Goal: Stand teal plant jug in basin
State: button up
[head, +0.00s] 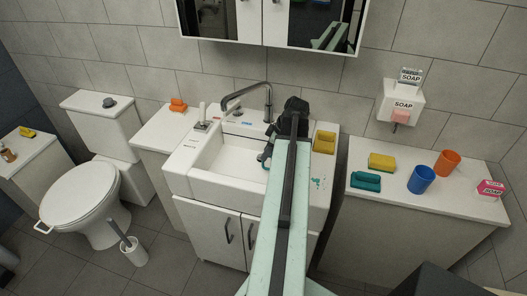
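The white basin (222,162) is sunk in the washstand at the middle, under a dark curved tap. My arm reaches over its right part. My gripper (267,154) is at the basin's right side, mostly hidden behind my arm; I cannot tell whether it is open or shut. A small bit of teal shows by its fingers, and I cannot tell whether it belongs to the jug. No whole teal plant jug can be made out. A teal block-like thing (366,182) lies on the right counter; it looks more like a sponge than a jug.
The right counter (445,203) holds a yellow block (382,161), a blue cup (421,179), an orange cup (447,162) and a pink soap box (490,188). A yellow-brown block (324,142) sits on the washstand's right rim. A mirror cabinet (270,22) hangs above. A toilet (85,195) stands left.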

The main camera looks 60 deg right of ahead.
jog(key=p+v, duration=0.5)
jog(key=v, duration=0.2)
jog(key=shift+w+r, duration=0.1)
jog(key=shift+w, duration=0.05)
jog(key=shift+s+r, duration=0.25)
jog(key=shift+s, duration=0.05)
jog(key=w+a+f+m+g, duration=0.1)
jog(key=w+a, duration=0.7)
jog(key=a, duration=0.2)
jog(key=w+a+g, duration=0.2)
jog(key=w+a, duration=0.6)
jog(key=a, duration=0.3)
jog(key=w+a+m, duration=0.1)
jog(key=w+a, duration=0.1)
jog(key=a, duration=1.3)
jog(key=w+a+f+m+g+h, duration=0.1)
jog(key=w+a, duration=0.2)
jog(key=a, duration=1.3)
jog(key=shift+m+g, duration=0.3)
jog(key=shift+d+f, duration=0.1)
